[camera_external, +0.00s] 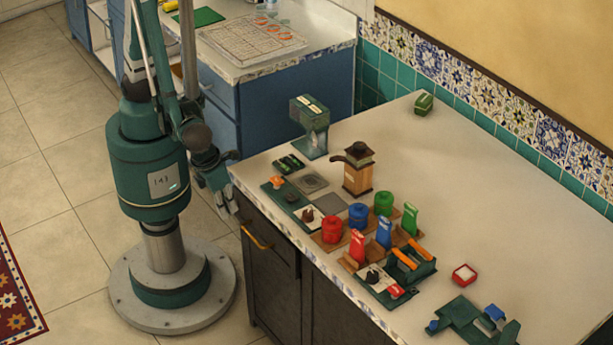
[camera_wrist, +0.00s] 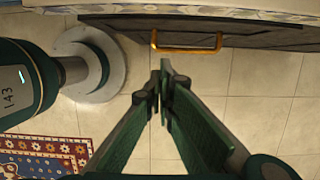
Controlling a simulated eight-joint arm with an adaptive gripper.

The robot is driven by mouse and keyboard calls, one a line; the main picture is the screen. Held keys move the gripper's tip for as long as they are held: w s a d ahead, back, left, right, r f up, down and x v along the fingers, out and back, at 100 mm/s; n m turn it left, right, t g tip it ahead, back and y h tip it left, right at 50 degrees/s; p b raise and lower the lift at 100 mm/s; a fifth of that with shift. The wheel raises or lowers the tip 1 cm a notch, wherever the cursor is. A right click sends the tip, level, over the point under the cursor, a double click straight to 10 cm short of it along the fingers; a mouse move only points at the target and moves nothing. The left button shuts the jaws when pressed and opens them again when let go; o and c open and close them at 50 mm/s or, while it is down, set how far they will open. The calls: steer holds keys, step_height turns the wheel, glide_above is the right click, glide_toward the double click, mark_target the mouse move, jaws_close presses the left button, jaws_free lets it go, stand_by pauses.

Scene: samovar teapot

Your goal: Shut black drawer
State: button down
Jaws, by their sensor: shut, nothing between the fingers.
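The black drawer (camera_external: 270,250) is at the upper left of the dark cabinet under the white counter. Its bar handle (camera_external: 256,238) is orange-yellow. I cannot tell how far the drawer stands out from the cabinet. In the wrist view, the drawer front (camera_wrist: 125,31) and its handle (camera_wrist: 187,48) run along the top. My gripper (camera_external: 230,207) is near the counter's left corner, to the upper left of the handle in the external view. In the wrist view, my gripper (camera_wrist: 165,76) is shut and empty, with its fingertips below the handle and apart from it.
The counter (camera_external: 470,170) carries a wooden grinder (camera_external: 358,170), a glass-and-green device (camera_external: 311,128) and several coloured canisters near its front edge. A blue cabinet (camera_external: 300,95) stands behind. The tiled floor by the drawer is clear; a patterned rug (camera_wrist: 45,155) lies farther off.

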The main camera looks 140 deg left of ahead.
mark_target(255, 222)
steer(key=shift+a+f+b, duration=0.5)
steer(key=shift+a+f, duration=0.45)
steer(key=shift+f, duration=0.2)
steer(key=shift+a+f+b, duration=0.45)
steer(key=shift+a+f, duration=0.5)
steer(key=shift+f, duration=0.25)
steer(key=shift+a+f+b, duration=0.5)
steer(key=shift+a+f, duration=0.45)
steer(key=shift+f, duration=0.2)
steer(key=shift+a, duration=0.1)
steer(key=shift+a+b, duration=0.3)
steer(key=shift+a, duration=0.9)
steer(key=shift+a, duration=0.1)
steer(key=shift+d, duration=0.2)
steer(key=d+r+p, duration=0.2)
steer(key=d+r, duration=0.5)
steer(key=r, duration=0.2)
steer(key=shift+r+p, duration=0.35)
steer(key=shift+p, duration=0.05)
